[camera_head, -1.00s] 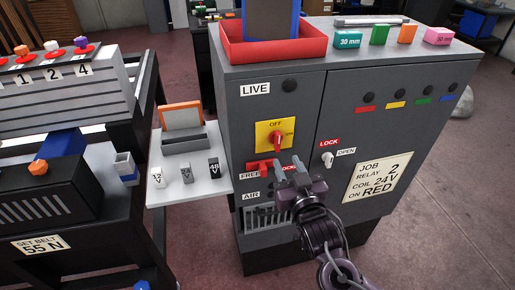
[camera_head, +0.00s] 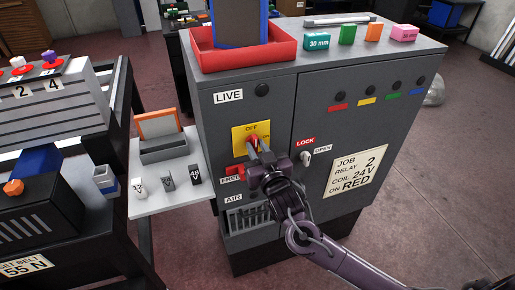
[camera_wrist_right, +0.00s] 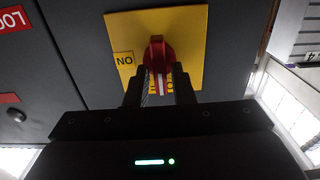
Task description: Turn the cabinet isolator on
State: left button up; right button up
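The isolator is a yellow square plate (camera_head: 239,148) with a red rotary handle (camera_head: 253,139) on the grey cabinet's left front. Its OFF label is at the top and its ON label at the right. My right gripper (camera_head: 258,147) is at the handle, with its fingers pointing into the plate. In the right wrist view, the red handle (camera_wrist_right: 157,52) stands between the two fingers (camera_wrist_right: 161,82), upright in the picture, with its white-marked end toward the gripper. The fingers look spread around it; I cannot tell whether they touch it. My left gripper is not in view.
Below the isolator is a red FREE slider (camera_head: 234,172), partly hidden by my gripper. A small LOCK/OPEN key switch (camera_head: 305,157) is to the right. A white side shelf (camera_head: 150,200) with several small blocks adjoins the cabinet's left. A red tray (camera_head: 285,52) sits on top.

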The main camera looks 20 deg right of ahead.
grip_shut()
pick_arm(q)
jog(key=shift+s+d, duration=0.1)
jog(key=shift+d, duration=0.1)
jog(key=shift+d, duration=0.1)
pick_arm(e)
jog(key=shift+m, duration=0.4)
jog(key=m, duration=0.6)
jog(key=shift+d, duration=0.15)
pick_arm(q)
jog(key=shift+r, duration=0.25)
pick_arm(e)
jog(key=m, duration=1)
jog(key=shift+d+f, duration=0.15)
jog(key=shift+f, duration=0.1)
jog(key=shift+m, duration=0.4)
